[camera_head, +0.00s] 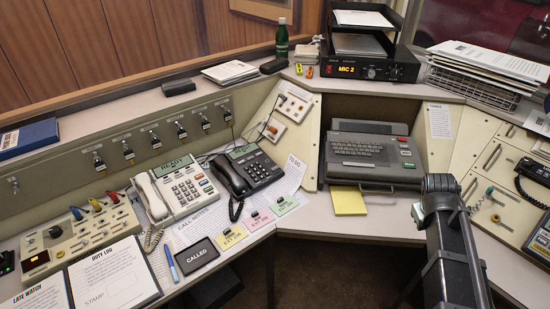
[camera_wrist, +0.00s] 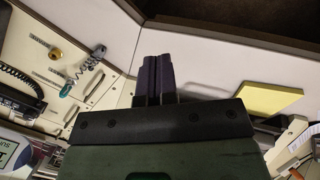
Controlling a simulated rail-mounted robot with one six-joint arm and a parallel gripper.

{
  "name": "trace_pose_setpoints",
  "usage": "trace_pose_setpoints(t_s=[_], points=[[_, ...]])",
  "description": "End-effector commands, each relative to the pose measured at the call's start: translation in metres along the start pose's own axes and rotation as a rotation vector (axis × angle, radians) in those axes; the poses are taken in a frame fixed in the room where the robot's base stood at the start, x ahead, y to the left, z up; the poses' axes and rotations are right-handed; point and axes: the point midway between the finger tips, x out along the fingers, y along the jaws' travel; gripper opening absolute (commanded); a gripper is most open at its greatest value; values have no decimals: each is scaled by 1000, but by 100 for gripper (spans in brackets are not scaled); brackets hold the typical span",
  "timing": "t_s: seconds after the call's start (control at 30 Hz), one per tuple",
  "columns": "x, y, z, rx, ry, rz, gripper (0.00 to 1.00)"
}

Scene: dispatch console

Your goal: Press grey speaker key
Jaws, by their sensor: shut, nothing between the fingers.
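A cream desk phone (camera_head: 178,188) with a display, a number pad and small coloured keys stands on the left desk. A dark desk phone (camera_head: 248,175) with its handset on the left stands right of it. The keys are too small for me to tell which one is a grey speaker key. My gripper (camera_wrist: 153,79) points over the bare desk in the wrist view, its two dark fingers together and empty. It is well to the right of both phones, between the yellow pad and the right-hand panel. Neither phone's keypad shows clearly in the wrist view.
A yellow pad (camera_head: 348,201) lies before a grey keyboard terminal (camera_head: 370,157); it also shows in the wrist view (camera_wrist: 268,99). Coloured tags (camera_head: 260,220), a CALLED plate (camera_head: 196,256) and a blue pen (camera_head: 173,267) lie before the phones. A green bottle (camera_head: 282,38) stands on the ledge.

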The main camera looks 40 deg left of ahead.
Motion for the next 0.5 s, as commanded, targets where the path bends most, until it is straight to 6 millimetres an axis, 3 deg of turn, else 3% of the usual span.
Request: trace_pose_setpoints(t_s=[0.03, 0.1, 0.27, 0.5], points=[[-3, -10, -29, -75, 16, 24, 0], [-8, -26, -60, -182, 35, 61, 0], [-22, -69, -125, -411, 79, 146, 0], [-51, -148, -210, -727, 140, 274, 0]])
